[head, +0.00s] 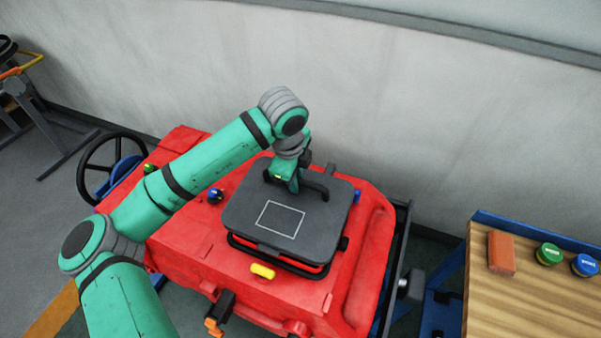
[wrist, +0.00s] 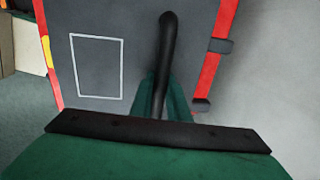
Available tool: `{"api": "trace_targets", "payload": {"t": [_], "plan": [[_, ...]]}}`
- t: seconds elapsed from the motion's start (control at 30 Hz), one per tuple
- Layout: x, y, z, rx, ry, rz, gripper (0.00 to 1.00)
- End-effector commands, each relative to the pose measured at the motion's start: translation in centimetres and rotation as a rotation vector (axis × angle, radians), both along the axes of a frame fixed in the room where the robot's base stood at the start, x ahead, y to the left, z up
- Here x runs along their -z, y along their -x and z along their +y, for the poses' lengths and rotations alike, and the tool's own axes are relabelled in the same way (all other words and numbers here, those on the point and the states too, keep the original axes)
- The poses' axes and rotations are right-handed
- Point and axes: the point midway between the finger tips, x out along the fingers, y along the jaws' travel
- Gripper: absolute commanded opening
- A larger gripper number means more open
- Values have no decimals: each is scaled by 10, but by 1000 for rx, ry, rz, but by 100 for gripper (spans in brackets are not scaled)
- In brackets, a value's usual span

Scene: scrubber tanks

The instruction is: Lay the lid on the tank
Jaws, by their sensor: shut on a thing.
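The lid (head: 245,205) is a dark grey slab with rounded corners, a white rectangle outline and a black bar handle (head: 318,189). My gripper (head: 294,186) is shut on this handle from above. The wrist view shows the handle (wrist: 168,40) running between the green fingers, with the lid (wrist: 140,30) below. The red tank (head: 365,240) lies under the lid. A black rim (head: 275,260) shows past the lid's near edge, with a strip of red at the near right corner. The lid looks roughly level over the opening; I cannot tell whether it touches the rim.
A yellow latch (head: 262,271) sits in front of the rim, and a blue one (head: 357,197) at its right. A black steering wheel (head: 110,165) stands at the left. A wooden bench (head: 530,310) at the right holds an orange block (head: 501,253) and two round tins. A wall rises behind.

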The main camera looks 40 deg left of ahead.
Motion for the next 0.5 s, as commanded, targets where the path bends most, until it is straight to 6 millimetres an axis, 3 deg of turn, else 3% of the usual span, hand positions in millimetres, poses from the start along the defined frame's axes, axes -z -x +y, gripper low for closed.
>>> {"api": "trace_targets", "payload": {"t": [0.5], "plan": [[39,0,-1,1,1,0,0]]}}
